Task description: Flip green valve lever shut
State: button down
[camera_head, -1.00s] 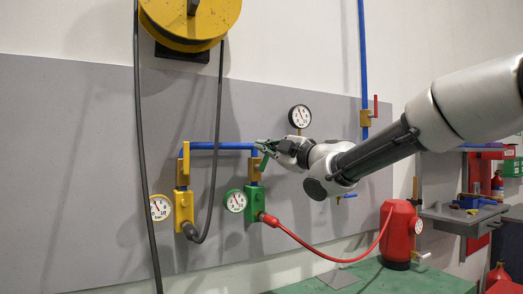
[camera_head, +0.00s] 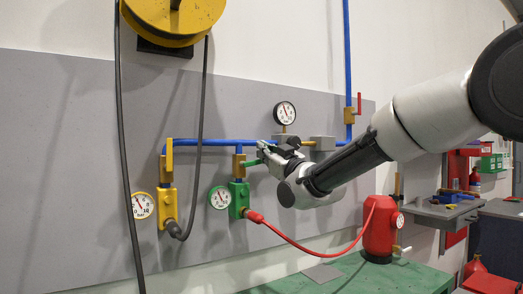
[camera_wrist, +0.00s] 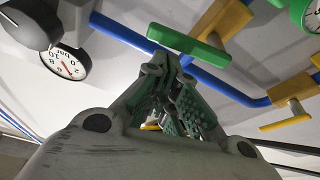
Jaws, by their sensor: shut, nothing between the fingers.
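The green valve (camera_head: 238,195) hangs below the blue pipe on the grey panel. Its green lever (camera_head: 250,162) points right, roughly level and crosswise to the valve's upright body. In the wrist view the lever (camera_wrist: 188,45) lies nearly parallel to the blue pipe, just beyond my fingertips. My gripper (camera_head: 263,148) is shut and empty, close to the lever's right end. The wrist view shows its fingertips (camera_wrist: 172,60) together beside the lever; I cannot tell whether they touch it.
A yellow valve lever (camera_head: 169,155) stands upright to the left. Gauges (camera_head: 220,197) and the blue pipe (camera_head: 210,142) are close by. A red hose (camera_head: 300,246) runs to a red tank (camera_head: 379,228) on the green bench (camera_head: 350,279).

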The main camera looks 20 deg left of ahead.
jog(key=shift+r, duration=0.1)
jog(key=s+d, duration=0.6)
jog(key=d, duration=0.1)
jog(key=shift+s+r, duration=0.15)
jog(key=shift+r, duration=0.15)
dwell(0.4)
